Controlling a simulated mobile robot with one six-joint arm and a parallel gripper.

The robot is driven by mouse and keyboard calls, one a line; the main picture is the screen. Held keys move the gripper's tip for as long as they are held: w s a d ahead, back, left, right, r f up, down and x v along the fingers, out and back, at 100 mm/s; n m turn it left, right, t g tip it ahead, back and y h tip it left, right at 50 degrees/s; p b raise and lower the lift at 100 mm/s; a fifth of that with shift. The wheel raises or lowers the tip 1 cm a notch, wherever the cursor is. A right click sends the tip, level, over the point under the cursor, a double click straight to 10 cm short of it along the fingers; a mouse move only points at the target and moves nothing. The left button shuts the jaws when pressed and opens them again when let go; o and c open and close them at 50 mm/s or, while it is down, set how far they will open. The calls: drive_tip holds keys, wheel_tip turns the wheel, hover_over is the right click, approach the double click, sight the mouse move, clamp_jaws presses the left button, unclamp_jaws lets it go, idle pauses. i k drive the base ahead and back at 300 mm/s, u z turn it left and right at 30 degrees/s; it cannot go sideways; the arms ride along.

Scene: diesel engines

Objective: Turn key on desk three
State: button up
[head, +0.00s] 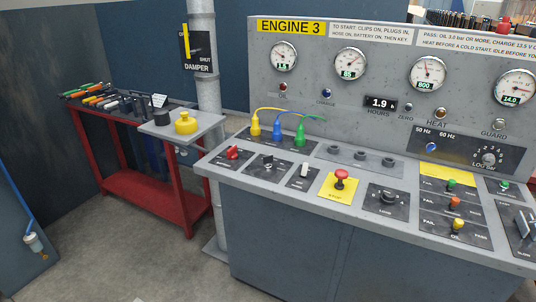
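The grey control desk (340,260) has a yellow sign reading ENGINE 3 (290,27) on its upright panel. On its sloped top, left of the middle, a small dark plate carries a silver key-like switch (268,163). Its label is too small to read, and I cannot tell its exact turned position. A red handle (232,153) sits to its left and a white lever (304,170) to its right. A black rotary knob (388,198) is farther right on its own plate. My gripper is not in view.
A red mushroom button (341,175) stands on a yellow plate. Blue, yellow and green plugs with cables rise behind the switches. A grey pole (206,60) and a red tool cart (150,190) stand left. The floor (120,260) at front left is clear.

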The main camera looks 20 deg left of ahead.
sight(267, 159)
drive_tip(key=z, duration=1.6)
drive_tip(key=k, duration=0.1)
drive_tip(key=u, duration=2.75)
drive_tip(key=i, duration=0.3)
drive_tip(key=z, duration=0.2)
